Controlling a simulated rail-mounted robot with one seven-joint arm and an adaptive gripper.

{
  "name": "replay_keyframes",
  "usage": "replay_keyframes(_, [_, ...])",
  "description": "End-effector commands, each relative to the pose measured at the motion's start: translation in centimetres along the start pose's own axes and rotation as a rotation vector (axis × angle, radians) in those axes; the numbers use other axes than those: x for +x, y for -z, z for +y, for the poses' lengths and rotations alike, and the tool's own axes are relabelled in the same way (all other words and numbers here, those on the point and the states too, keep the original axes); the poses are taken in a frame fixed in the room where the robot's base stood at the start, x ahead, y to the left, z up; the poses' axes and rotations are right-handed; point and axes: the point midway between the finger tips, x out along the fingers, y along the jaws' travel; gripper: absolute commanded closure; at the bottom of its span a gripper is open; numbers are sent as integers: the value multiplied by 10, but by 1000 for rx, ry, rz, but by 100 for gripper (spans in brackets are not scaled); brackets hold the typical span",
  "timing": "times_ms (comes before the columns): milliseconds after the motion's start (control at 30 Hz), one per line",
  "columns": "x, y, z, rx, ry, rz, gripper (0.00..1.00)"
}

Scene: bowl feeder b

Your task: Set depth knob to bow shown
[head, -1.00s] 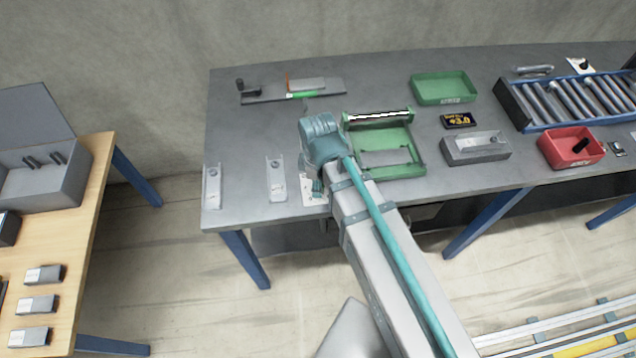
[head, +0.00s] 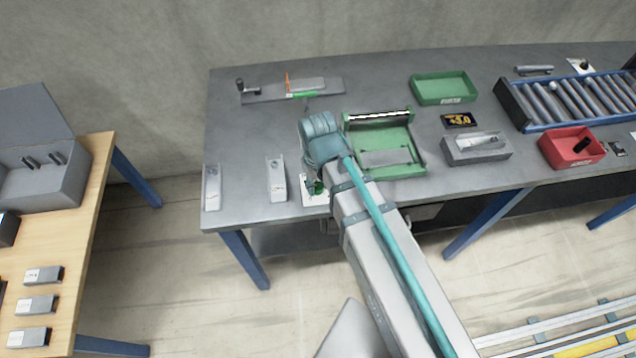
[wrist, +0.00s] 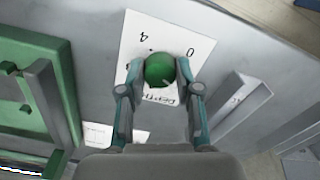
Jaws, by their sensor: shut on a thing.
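The green round depth knob (wrist: 160,69) sits on a white dial card (wrist: 143,28) in the wrist view. The card appears upside down there, with 4, 0 and part of the word DEPTH legible; other marks are hidden. My gripper (wrist: 161,72) has one finger on each side of the knob and is shut on it. In the head view the knob (head: 317,187) shows partly beside my gripper, on the card (head: 312,199) near the bench's front edge. A black display (head: 459,120) shows +3.0 in yellow, with a small line above too small to read.
A green roller frame (head: 418,155) stands just right of my gripper. Two grey metal pieces (head: 277,180) (head: 212,187) lie to the left. A grey box (head: 476,151), red tray (head: 572,148), green tray (head: 444,88) and roller conveyor (head: 575,101) are farther right. The bench's left middle is clear.

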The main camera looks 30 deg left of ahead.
Motion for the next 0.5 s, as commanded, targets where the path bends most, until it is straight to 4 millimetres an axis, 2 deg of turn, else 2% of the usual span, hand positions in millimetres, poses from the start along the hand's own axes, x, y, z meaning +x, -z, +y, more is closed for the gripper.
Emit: replay_keyframes(500, [-1, 1, 0, 490, 0, 1, 100])
